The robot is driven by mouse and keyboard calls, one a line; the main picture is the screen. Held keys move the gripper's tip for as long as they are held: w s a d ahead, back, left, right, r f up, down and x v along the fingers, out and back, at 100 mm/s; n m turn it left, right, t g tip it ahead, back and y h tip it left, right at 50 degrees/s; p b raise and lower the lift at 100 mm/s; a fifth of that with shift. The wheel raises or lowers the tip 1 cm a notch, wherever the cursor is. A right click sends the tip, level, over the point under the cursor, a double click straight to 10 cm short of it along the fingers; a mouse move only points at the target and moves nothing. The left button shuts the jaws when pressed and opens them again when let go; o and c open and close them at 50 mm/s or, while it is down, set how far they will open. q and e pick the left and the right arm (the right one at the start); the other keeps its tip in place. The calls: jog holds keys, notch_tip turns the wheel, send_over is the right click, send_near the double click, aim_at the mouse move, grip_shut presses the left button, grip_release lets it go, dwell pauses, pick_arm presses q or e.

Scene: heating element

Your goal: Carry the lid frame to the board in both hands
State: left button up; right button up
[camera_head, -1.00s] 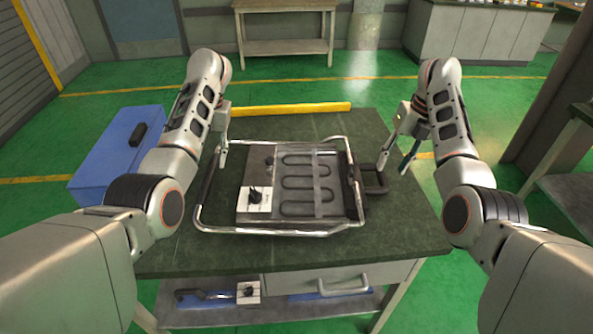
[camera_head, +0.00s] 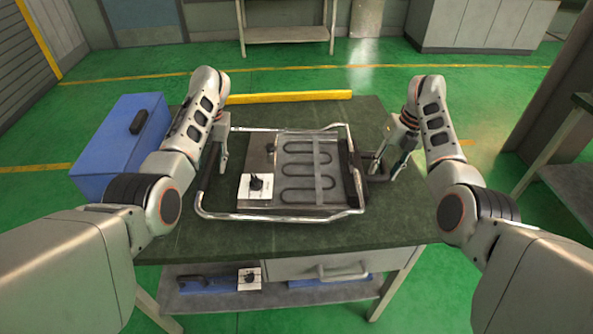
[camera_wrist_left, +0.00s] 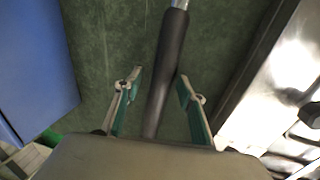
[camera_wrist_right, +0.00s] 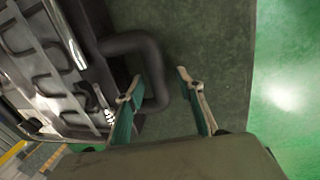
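The lid frame, a chrome tube frame (camera_head: 280,217) with black grips, lies on the dark green table around a flat metal plate with a dark looped heating element (camera_head: 300,170). I cannot tell which part is the board. My left gripper (camera_head: 222,162) is at the frame's left side. In the left wrist view its open fingers (camera_wrist_left: 158,90) straddle the black left grip (camera_wrist_left: 166,75) without closing on it. My right gripper (camera_head: 385,158) is at the black right handle (camera_head: 378,178). In the right wrist view its fingers (camera_wrist_right: 160,88) are open, with the handle's outer bar (camera_wrist_right: 154,65) between them.
A blue box (camera_head: 110,150) with a black handle stands left of the table. A yellow bar (camera_head: 290,97) lies along the table's far edge. A white plate with a black knob (camera_head: 257,186) sits on the metal plate. The table's front strip (camera_head: 300,238) is clear.

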pick_arm(q)
jog(key=shift+f, duration=0.25)
pick_arm(e)
jog(key=shift+f, duration=0.25)
pick_arm(q)
grip_shut()
pick_arm(e)
grip_shut()
pick_arm(q)
jog(key=shift+w+r, duration=0.2)
pick_arm(e)
jog(key=shift+w+a+r, duration=0.1)
jog(key=shift+w+r, duration=0.05)
jog(key=shift+r, duration=0.05)
pick_arm(q)
jog(key=shift+r, duration=0.1)
pick_arm(e)
jog(key=shift+r, duration=0.1)
